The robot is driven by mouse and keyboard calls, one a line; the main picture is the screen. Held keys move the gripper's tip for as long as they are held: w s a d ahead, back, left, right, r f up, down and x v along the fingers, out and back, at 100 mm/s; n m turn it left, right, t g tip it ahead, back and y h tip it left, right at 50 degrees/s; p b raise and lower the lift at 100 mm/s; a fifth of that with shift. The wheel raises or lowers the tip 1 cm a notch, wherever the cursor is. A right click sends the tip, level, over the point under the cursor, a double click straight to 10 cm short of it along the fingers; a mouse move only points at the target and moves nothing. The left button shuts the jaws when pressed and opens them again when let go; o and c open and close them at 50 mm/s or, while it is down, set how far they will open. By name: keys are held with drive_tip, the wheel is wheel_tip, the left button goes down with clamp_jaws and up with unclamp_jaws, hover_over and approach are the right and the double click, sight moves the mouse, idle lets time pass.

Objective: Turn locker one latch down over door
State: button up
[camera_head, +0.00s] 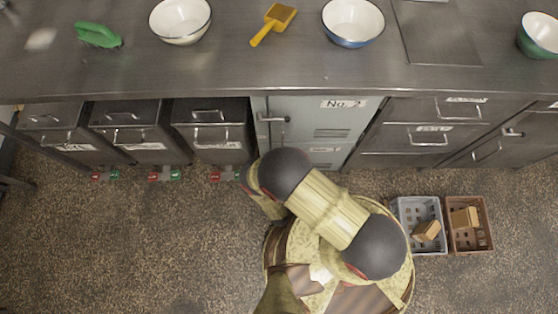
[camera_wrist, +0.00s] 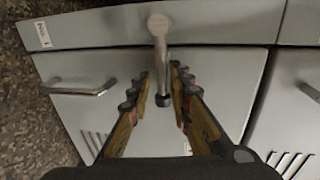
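In the wrist view, a grey metal latch (camera_wrist: 162,60) has a round pivot on the pale strip along the top edge of a pale grey locker door (camera_wrist: 215,95). Its lever extends from the pivot down the picture, over the door. My gripper (camera_wrist: 161,72) is open, with one finger on each side of the lever. A gap shows at the left finger; whether the right finger touches is unclear. In the head view, my arm hides the gripper and this latch.
The locker door has a bar handle (camera_wrist: 80,88). In the head view, a pale door labelled No. 2 (camera_head: 300,130) carries another latch (camera_head: 273,118), below the steel counter (camera_head: 240,75). Drawers flank it. A grey crate (camera_head: 403,218) and a brown crate (camera_head: 487,232) stand on the floor at right.

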drive_tip(key=shift+o, duration=1.1)
drive_tip(key=shift+d, duration=0.25)
drive_tip(key=shift+a+r, duration=0.1)
drive_tip(key=shift+a, duration=0.05)
wheel_tip(320, 180, up, 10)
drive_tip(key=shift+c, duration=0.6)
